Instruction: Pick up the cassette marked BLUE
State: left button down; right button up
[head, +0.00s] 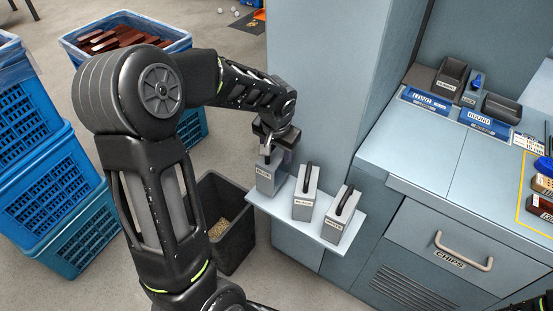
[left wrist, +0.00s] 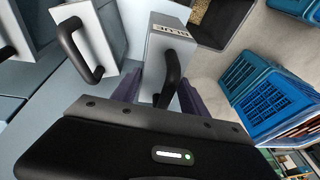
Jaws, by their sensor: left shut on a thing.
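The cassette marked BLUE (head: 266,181) is a grey box with a dark handle, at the far end of a small shelf (head: 328,238) on the side of the machine. My left gripper (head: 272,152) reaches down over it and is shut on its handle. In the left wrist view the BLUE label (left wrist: 172,29) shows, and the fingers stand on both sides of the black handle (left wrist: 171,78). I cannot tell whether the cassette's base touches the shelf. No fingers of my right gripper show.
Two similar cassettes stand on the shelf, a middle one (head: 306,198) and a near one (head: 341,215). A dark bin (head: 232,243) is on the floor beside the shelf. Blue crates (head: 40,190) stand at the left. The machine's counter (head: 425,150) and CHIPS drawer (head: 455,238) are at the right.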

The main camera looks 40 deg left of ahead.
pick_arm(q)
notch_tip(320, 180, up, 6)
jog(key=shift+f, duration=0.1)
dwell(0.7)
